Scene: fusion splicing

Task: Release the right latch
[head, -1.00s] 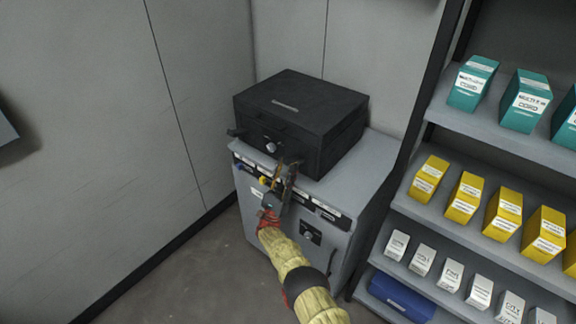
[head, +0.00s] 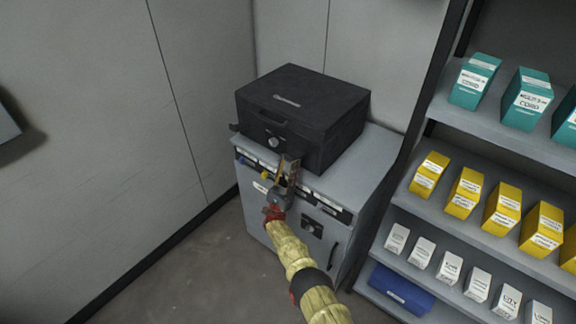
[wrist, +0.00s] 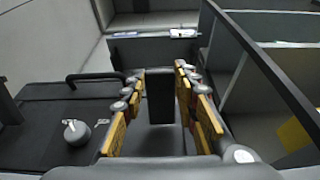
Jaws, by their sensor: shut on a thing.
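The black case (head: 300,105) sits closed on top of the grey cabinet. A round silver lock (head: 273,142) is on its front, and it also shows in the wrist view (wrist: 76,132). The left latch (head: 234,127) juts from the front's left end. My gripper (head: 289,162) is at the right part of the case front. In the wrist view its yellow-padded fingers (wrist: 160,92) stand on both sides of the dark right latch (wrist: 160,100). The gripper is shut on this latch. In the head view the gripper hides the latch.
The grey cabinet (head: 378,155) has a labelled front panel below the gripper. A shelf rack (head: 440,200) with teal, yellow and white boxes stands close on the right. A wall (head: 185,100) is at left, with free floor before it.

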